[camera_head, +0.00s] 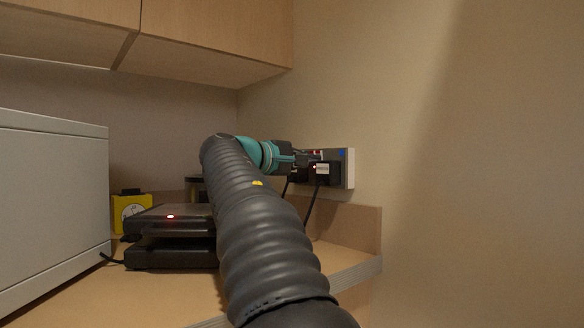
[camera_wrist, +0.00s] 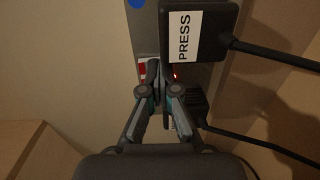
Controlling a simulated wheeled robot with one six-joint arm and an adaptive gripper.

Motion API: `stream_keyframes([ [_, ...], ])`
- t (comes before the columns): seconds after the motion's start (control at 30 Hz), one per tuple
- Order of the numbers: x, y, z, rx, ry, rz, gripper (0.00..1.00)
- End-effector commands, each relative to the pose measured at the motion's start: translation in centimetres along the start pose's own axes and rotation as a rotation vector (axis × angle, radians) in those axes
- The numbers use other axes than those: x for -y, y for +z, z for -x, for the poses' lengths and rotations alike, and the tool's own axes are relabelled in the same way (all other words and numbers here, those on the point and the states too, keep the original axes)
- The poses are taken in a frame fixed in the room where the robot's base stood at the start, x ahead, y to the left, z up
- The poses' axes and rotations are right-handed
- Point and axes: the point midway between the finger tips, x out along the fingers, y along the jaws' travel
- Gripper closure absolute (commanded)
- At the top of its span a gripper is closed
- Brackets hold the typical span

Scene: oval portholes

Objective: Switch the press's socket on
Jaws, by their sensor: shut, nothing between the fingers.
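A socket strip (camera_head: 350,168) is on the right-hand wall. It also shows in the wrist view (camera_wrist: 146,35), running up the picture. A black plug (camera_head: 328,180) with a white label sits in it. In the wrist view the label on this plug (camera_wrist: 215,22) reads PRESS. My gripper (camera_head: 312,159) is shut and empty at the strip, left of the plug. In the wrist view the tips of my gripper (camera_wrist: 158,72) are just below the label, between a red-and-white patch (camera_wrist: 142,68) and a small red glow (camera_wrist: 175,75). The fingers hide the switch area; contact cannot be told.
A second black plug (camera_wrist: 195,103) and its cable are right of my fingers. A blue mark (camera_head: 342,153) is on the strip. A black appliance (camera_head: 160,255) with a red light, a yellow clock-like box (camera_head: 130,212) and a white cabinet (camera_head: 50,200) stand on the counter. Cupboards (camera_head: 210,35) hang above.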

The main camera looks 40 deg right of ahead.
Motion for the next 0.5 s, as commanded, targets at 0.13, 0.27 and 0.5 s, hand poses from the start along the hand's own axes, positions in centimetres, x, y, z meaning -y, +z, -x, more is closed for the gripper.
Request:
stream_keyframes([
  [0.13,0.1,0.3,-0.6,0.009,0.003,0.001,1.00],
  [0.27,0.1,0.4,-0.6,0.013,0.003,0.001,1.00],
  [0.5,0.8,0.3,2.0,0.008,0.003,0.002,1.00],
])
